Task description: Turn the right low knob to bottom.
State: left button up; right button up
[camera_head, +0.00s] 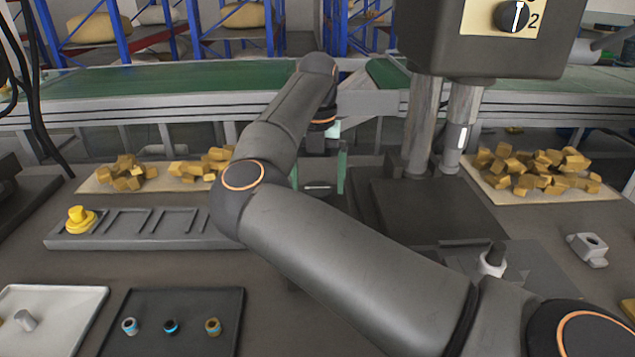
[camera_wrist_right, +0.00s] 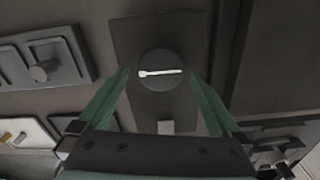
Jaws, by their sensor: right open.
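A round dark knob (camera_wrist_right: 160,82) with a white pointer line sits on a dark plate (camera_wrist_right: 128,40) in the right wrist view. The pointer lies nearly level across the picture, with its thicker end at the left. The same knob shows small in the head view (camera_head: 318,190), partly hidden. My right gripper (camera_head: 318,174) has green fingers and is open and empty. In the right wrist view its fingertips (camera_wrist_right: 158,76) appear on either side of the knob, with gaps; I cannot tell their height above it. My left gripper is not in view.
My right arm crosses the head view. A machine head with another knob (camera_head: 513,16) stands upper right on metal posts (camera_head: 420,125). A grey slotted rack (camera_head: 150,240) with a yellow piece (camera_head: 80,219) and a dark tray (camera_head: 150,340) with small parts lie left.

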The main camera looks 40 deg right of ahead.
aim_at(318, 189)
notch_tip(318, 189, up, 12)
jog(key=p, duration=0.1)
jog(key=shift+f, duration=0.2)
dwell(0.5)
